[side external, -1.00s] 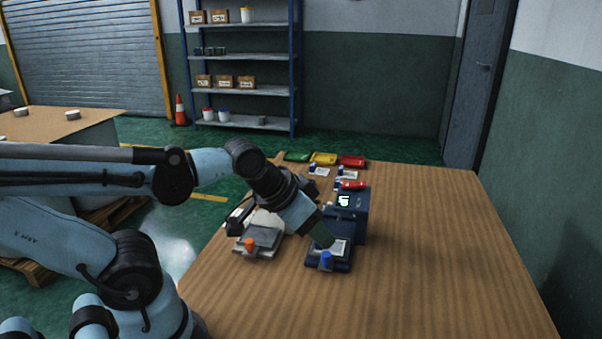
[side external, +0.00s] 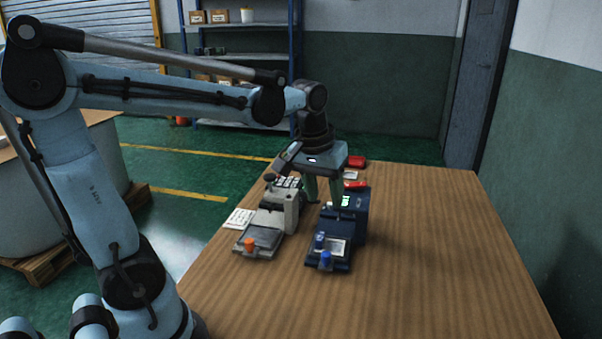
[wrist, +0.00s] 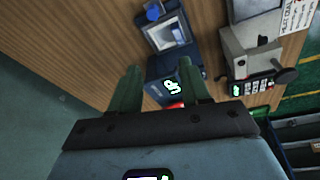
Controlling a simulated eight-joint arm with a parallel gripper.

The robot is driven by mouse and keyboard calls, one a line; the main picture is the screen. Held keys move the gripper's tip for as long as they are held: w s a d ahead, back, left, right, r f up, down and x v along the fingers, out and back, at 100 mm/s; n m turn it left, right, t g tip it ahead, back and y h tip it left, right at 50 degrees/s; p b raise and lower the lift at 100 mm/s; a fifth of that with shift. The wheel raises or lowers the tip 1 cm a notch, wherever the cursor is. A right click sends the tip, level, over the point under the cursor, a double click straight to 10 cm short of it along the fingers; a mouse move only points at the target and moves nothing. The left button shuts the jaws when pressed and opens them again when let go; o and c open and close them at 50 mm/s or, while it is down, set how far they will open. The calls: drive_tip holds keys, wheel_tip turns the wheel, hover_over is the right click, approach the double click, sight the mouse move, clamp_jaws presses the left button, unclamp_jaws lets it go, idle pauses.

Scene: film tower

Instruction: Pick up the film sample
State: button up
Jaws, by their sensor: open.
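A pale, shiny sheet (side external: 332,247) lies on the front plate of the dark blue machine (side external: 358,217); it may be the film sample, but I cannot tell for sure. In the wrist view the pale sheet (wrist: 168,33) shows at the top, beyond my fingers. My gripper (side external: 324,197) is open and points down, above and just behind the machines' front plates. In the wrist view the open gripper (wrist: 160,68) has nothing between its green fingers, with the machine's lit display beyond them.
A grey machine (side external: 287,208) with an orange knob stands left of the blue one, beside a printed card (side external: 239,218). A red object (side external: 357,162) lies at the far edge. The wooden table (side external: 440,260) is clear at right and in front.

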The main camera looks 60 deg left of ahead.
drive_tip(key=w+a+f+n+g, duration=0.1)
drive_tip(key=w+a+n+g, duration=0.2)
drive_tip(key=a, duration=0.1)
hover_over(321, 235)
drive_tip(key=f, duration=0.7)
drive_tip(key=shift+w+a, duration=0.1)
drive_tip(key=shift+w, duration=0.25)
drive_tip(key=shift+s+f, duration=0.2)
drive_tip(key=shift+f, duration=1.15)
drive_tip(key=shift+s+f, duration=0.15)
drive_tip(key=shift+f, duration=1.2)
clamp_jaws()
